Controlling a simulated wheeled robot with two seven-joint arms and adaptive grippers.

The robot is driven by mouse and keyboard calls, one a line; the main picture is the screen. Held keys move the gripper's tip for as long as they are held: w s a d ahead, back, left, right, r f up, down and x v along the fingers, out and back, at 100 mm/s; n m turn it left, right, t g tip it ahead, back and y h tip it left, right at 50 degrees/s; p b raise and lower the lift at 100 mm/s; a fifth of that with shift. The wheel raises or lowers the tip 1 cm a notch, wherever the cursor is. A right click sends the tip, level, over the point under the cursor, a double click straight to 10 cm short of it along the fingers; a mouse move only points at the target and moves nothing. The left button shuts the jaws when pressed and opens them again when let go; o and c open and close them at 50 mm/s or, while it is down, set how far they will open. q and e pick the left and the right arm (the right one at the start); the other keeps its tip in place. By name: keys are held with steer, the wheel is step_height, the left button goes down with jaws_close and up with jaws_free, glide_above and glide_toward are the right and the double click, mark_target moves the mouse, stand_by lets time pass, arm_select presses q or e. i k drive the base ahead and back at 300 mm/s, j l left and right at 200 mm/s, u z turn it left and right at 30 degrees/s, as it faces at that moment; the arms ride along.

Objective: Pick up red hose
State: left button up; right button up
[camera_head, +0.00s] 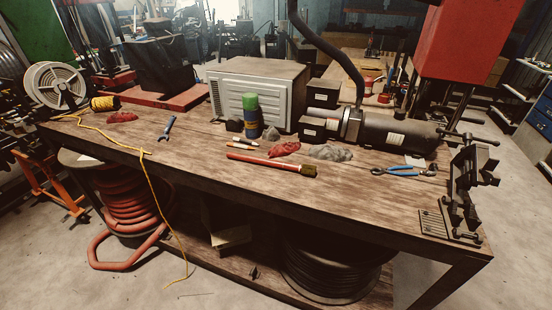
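A red hose (128,207) is coiled in a thick stack below the left end of the workbench, under its top. Its loose end (107,265) loops out onto the floor at the front left. A yellow cord (148,178) hangs from the bench top down past the right side of the coil. Part of the upper coil is hidden by the bench edge. Neither of my grippers shows in the head view.
The wooden workbench (330,195) carries a grey metal box (257,90), a green-capped can (251,115), a red-handled brush (270,164), blue pliers (403,171) and a vise (465,190). A black hose coil (330,270) lies on the lower shelf. Floor at front left is mostly clear.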

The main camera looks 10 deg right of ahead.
mark_target(274, 163)
steer(key=i+j+z, duration=0.2)
steer(key=j, duration=0.2)
steer(key=j+z, duration=0.15)
steer(key=j, duration=0.25)
steer(key=i+j+z, duration=0.2)
steer(key=j, duration=0.2)
steer(key=k, duration=0.1)
